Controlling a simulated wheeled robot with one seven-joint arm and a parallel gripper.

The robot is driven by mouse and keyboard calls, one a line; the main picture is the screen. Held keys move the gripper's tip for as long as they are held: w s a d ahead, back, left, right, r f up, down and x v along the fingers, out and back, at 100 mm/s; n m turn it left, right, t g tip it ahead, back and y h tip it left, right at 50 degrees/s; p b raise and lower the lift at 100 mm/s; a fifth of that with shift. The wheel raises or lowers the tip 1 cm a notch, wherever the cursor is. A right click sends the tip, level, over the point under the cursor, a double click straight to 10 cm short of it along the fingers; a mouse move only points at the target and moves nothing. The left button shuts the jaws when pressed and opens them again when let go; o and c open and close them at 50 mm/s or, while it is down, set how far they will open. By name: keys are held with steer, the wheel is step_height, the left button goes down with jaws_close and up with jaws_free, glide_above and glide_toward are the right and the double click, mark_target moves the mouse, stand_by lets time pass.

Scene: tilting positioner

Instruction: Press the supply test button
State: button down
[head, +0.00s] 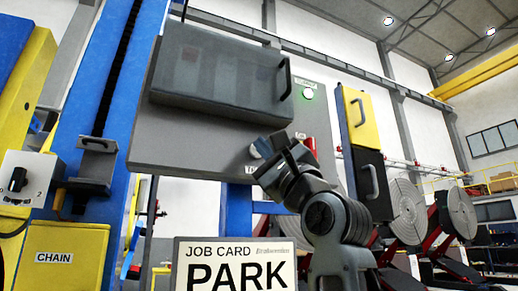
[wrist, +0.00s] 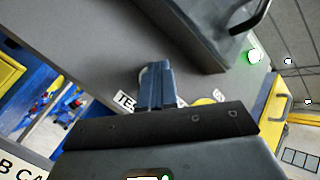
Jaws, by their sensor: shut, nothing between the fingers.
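A grey control panel (head: 195,160) fills the upper middle of the head view. My gripper (head: 268,147) is shut and empty, with its tips at the panel's lower right part. In the wrist view my gripper (wrist: 157,68) points at the panel face beside a white label (wrist: 125,100) starting "TE", the rest hidden. A pale round part (head: 255,151), possibly the test button, shows at the left of the fingertips; its edge also shows in the wrist view (wrist: 143,73). The fingers hide most of it, and I cannot tell whether they touch it.
A dark box-shaped cover (head: 215,75) with a handle juts from the panel above my gripper. A lit green lamp (head: 308,94) is to its right. A yellow part (wrist: 203,101) is partly hidden in the wrist view. A job card (head: 236,268) reading PARK stands below.

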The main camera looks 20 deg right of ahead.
steer(key=shift+s, duration=0.85)
steer(key=shift+s, duration=0.1)
steer(key=s+p, duration=0.1)
steer(key=s, duration=0.3)
steer(key=shift+s, duration=0.4)
steer(key=shift+f, duration=0.1)
stand_by(0.6)
